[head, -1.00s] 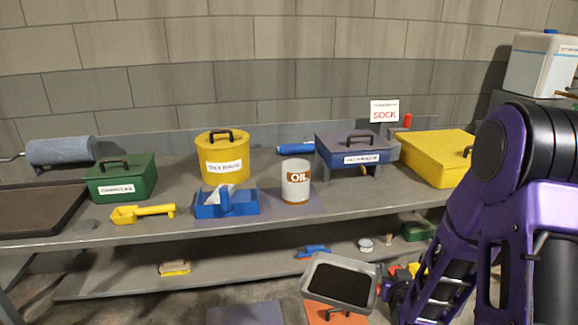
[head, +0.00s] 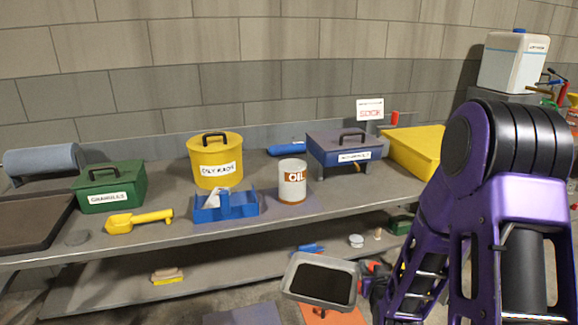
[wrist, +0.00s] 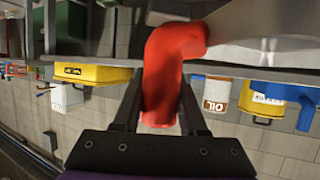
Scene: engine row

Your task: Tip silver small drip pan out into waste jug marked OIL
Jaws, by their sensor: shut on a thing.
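The silver small drip pan (head: 300,272) is held in front of the bench, below the level of its top, and looks roughly level with dark liquid in it. My gripper (head: 371,281) is shut on the pan's red handle (wrist: 172,60) at its right side. In the wrist view the pan's pale metal side (wrist: 262,48) shows at the upper right. The waste jug marked OIL (head: 292,172) is a white can with a brown label, upright on the bench top. It also shows in the wrist view (wrist: 217,93). The pan is apart from it, nearer to me and lower.
A blue tray (head: 225,209) and a yellow OILY RAGS can (head: 215,155) stand left of the jug. A blue lidded box (head: 345,145) stands behind it to the right. The bench's front edge (head: 150,243) lies between pan and jug. A lower shelf (head: 120,285) runs beneath.

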